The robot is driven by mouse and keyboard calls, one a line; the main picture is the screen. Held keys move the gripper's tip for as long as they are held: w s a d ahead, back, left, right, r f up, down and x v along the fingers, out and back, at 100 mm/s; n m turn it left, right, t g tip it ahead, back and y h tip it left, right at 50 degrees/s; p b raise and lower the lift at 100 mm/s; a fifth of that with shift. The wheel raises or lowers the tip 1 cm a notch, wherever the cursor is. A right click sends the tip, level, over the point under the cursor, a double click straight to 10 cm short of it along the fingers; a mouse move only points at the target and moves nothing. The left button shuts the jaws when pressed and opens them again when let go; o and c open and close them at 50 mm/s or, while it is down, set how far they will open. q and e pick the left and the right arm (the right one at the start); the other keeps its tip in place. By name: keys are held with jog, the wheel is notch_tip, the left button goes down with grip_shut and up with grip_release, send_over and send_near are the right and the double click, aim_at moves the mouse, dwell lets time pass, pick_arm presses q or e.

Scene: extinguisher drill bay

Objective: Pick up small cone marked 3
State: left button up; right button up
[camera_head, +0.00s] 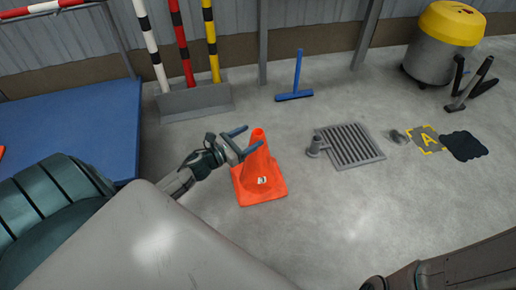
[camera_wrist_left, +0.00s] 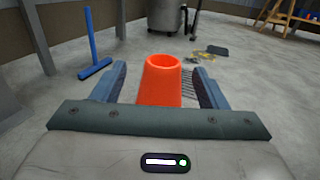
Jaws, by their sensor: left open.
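A small orange cone (camera_head: 262,175) stands upright on the concrete floor near the middle of the head view. A white label is on its base, but its number is too small to read. My left gripper (camera_head: 243,142) is open beside the cone's top, with its blue fingers apart. In the left wrist view the cone's hollow top (camera_wrist_left: 163,68) shows between the two open fingers (camera_wrist_left: 158,88); whether they touch it I cannot tell. My right arm shows at the lower right of the head view, but its gripper fingers are not visible.
A floor drain grate (camera_head: 349,146) with a grey post lies right of the cone. A blue squeegee (camera_head: 296,84), a pole stand (camera_head: 194,100) and a yellow-lidded bin (camera_head: 444,42) stand behind. A blue mat (camera_head: 75,125) is at left. Floor at the right front is clear.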

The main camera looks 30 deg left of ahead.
aim_at(262, 131)
pick_arm(q)
jog(key=shift+x, duration=2.85)
jog(key=shift+d, duration=0.15)
grip_shut()
